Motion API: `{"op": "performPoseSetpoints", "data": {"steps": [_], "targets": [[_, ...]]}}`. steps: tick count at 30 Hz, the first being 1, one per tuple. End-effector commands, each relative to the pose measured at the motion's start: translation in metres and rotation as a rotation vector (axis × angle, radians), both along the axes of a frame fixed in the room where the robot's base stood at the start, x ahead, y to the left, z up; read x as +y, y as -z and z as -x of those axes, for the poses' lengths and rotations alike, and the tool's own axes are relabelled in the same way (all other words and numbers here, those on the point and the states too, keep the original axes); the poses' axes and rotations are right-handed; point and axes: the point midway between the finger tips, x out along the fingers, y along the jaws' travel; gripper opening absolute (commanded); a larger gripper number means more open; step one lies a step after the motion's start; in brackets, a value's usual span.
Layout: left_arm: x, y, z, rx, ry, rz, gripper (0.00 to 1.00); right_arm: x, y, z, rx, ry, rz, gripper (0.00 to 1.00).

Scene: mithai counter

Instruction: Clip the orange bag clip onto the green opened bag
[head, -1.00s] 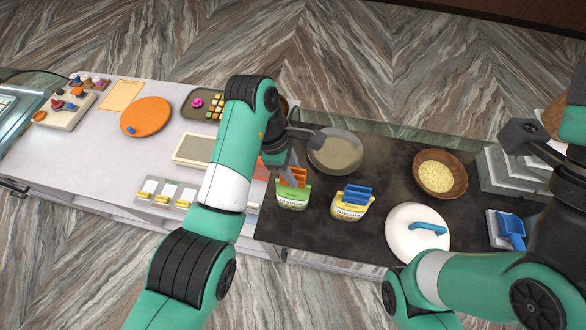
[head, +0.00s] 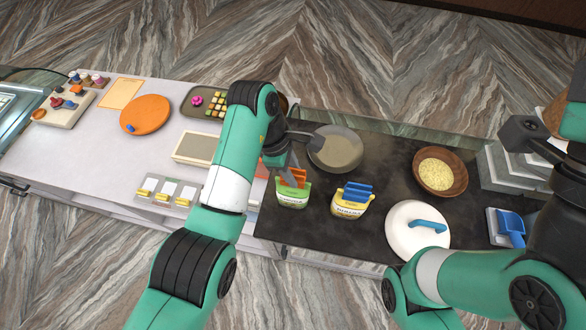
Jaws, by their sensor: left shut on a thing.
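The green opened bag (head: 293,197) stands upright on the dark counter section, left of a yellow bag. The orange bag clip (head: 293,178) is at the green bag's top edge; I cannot tell whether it grips the bag or only sits against it. My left gripper (head: 287,170) is shut on the orange clip, reaching it from behind and left. The fingertips are partly hidden by the clip and my wrist. My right gripper (head: 528,138) is at the right, away from both bags; its fingers do not show clearly.
The yellow bag (head: 351,204) with a blue clip (head: 358,191) stands close on the right. A pan (head: 336,150) lies behind the bags. A white lid (head: 412,244) and a wooden bowl (head: 457,187) are further right. Dark counter in front of the bags is clear.

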Motion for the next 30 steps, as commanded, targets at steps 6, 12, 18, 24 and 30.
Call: {"op": "performPoseSetpoints", "data": {"steps": [6,12,18,24,30], "targets": [[0.000,0.000,0.000,0.000,0.000,0.000,0.00,0.000,0.000,0.000,0.000,0.000,0.000,0.50],[0.000,0.003,0.000,0.000,0.000,0.000,0.00,0.000,0.000,0.000,0.000,0.000,0.000,0.50],[0.000,0.009,0.000,0.001,0.000,0.000,0.00,0.000,0.001,0.000,0.000,0.000,0.000,0.50],[0.000,0.013,0.000,0.000,0.000,0.000,0.00,0.000,0.001,0.000,0.000,0.000,0.000,0.50],[0.000,0.014,0.000,0.000,0.000,0.000,0.00,0.000,0.001,0.000,0.000,0.000,0.000,0.50]]}}
